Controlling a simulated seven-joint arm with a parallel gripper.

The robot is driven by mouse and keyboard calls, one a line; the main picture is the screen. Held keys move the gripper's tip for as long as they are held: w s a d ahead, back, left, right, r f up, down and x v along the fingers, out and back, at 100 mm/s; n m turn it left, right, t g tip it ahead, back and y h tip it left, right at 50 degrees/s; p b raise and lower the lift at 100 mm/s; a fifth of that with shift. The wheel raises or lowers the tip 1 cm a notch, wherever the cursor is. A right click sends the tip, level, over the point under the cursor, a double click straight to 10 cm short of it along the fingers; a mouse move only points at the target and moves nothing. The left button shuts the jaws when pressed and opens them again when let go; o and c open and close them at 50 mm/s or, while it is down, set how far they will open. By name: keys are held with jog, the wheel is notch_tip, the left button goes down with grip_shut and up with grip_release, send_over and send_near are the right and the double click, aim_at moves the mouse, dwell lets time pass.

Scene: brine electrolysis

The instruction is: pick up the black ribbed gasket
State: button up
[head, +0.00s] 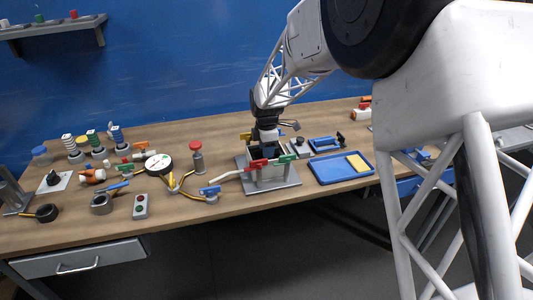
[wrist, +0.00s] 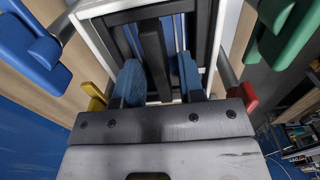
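My gripper (head: 267,148) reaches down into the top of a framed cell (head: 272,182) in the head view. In the wrist view, the two blue-padded fingers of my gripper (wrist: 160,82) are apart, inside the cell's white-edged frame (wrist: 92,10). A black upright strip (wrist: 152,45) lies between the fingers, with small gaps seeming to show on either side. It may be the black ribbed gasket, but I cannot make out ribs. My gripper hides most of the cell's inside in the head view.
Red and green handles (head: 286,159) stick out from the cell. A blue tray (head: 340,168) with a yellow block (head: 357,162) is to its right. A black ring (head: 47,213), a gauge (head: 158,164) and a red-topped post (head: 197,158) stand to the left.

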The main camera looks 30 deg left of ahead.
grip_shut()
jog(key=shift+r, duration=0.1)
notch_tip(320, 180, up, 10)
dwell(0.7)
dwell(0.4)
